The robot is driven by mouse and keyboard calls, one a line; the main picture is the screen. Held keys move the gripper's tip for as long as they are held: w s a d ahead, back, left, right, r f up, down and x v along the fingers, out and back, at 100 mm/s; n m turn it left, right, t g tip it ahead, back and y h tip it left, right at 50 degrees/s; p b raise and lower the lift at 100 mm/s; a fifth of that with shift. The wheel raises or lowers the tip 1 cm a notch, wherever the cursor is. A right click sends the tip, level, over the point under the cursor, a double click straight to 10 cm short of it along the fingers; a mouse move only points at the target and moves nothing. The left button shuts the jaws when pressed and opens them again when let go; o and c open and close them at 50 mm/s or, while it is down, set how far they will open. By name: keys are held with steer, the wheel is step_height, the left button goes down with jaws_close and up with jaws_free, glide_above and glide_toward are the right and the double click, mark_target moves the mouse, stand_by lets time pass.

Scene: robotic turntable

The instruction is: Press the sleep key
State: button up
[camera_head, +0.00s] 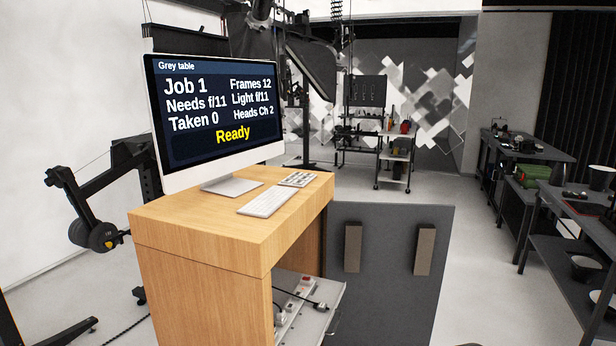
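A white keyboard (268,201) lies on the wooden desk (215,223), in front of the monitor. A small separate keypad (298,179) lies just beyond the keyboard's far right end. The keys are too small to read, so I cannot tell which one is the sleep key. The monitor (215,118) is lit and shows "Grey table", "Job 1", "Needs f/11", "Taken 0", "Frames 12", "Light f/11", "Heads Ch 2" and "Ready". My gripper is not in view.
A grey panel (388,270) with two brown blocks stands right of the desk. An open shelf with a power strip (292,304) juts out below the desktop. Dark shelving (540,160) lines the right side. Grey floor (470,240) is free between.

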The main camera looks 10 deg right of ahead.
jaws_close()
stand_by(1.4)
